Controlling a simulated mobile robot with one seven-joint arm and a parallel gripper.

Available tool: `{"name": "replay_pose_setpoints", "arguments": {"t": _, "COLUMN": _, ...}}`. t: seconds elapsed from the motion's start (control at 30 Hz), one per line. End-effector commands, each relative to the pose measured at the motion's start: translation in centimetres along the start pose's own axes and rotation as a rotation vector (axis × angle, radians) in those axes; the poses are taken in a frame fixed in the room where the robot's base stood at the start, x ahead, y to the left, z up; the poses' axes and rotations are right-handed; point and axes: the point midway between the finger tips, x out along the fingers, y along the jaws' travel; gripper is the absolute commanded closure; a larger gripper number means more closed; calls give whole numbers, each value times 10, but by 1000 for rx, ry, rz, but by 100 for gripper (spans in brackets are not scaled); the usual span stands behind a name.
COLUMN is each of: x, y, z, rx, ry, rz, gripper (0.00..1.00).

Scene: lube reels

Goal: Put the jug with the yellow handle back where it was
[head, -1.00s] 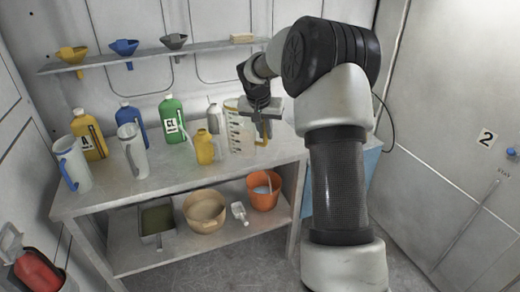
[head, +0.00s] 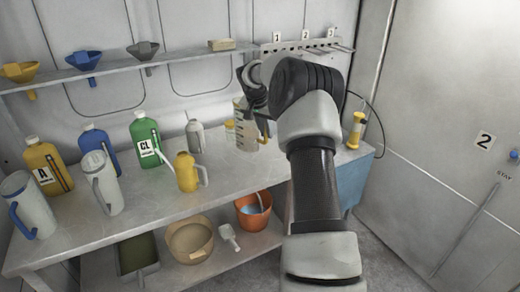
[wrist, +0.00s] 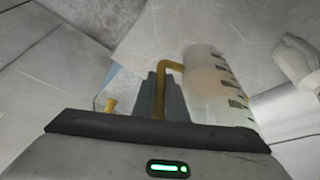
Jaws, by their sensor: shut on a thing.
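The jug with the yellow handle (head: 243,130) is a pale, see-through measuring jug with dark marks on its side. It is upright at the back of the bench, right of the bottles. My gripper (head: 262,110) is shut on its yellow handle, on the jug's right side. In the wrist view the handle (wrist: 172,66) runs down between the fingers, and the jug's marked wall (wrist: 215,88) is just to the right. I cannot tell whether the jug's base touches the bench (head: 240,172).
A yellow can (head: 187,172), a grey bottle (head: 195,136) and a green bottle (head: 143,140) stand left of the jug. Two pale jugs are farther left. A yellow-topped pump (head: 355,130) stands at the bench's right end. A shelf with funnels and a numbered rack (head: 305,47) are above.

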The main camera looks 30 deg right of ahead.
Motion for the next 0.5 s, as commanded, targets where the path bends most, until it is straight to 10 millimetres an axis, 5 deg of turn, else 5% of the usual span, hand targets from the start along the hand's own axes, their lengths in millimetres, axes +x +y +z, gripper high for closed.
{"name": "replay_pose_setpoints", "arguments": {"t": 0.5, "x": 58, "y": -1, "z": 24, "rx": 1, "ry": 2, "rz": -4, "gripper": 100}}
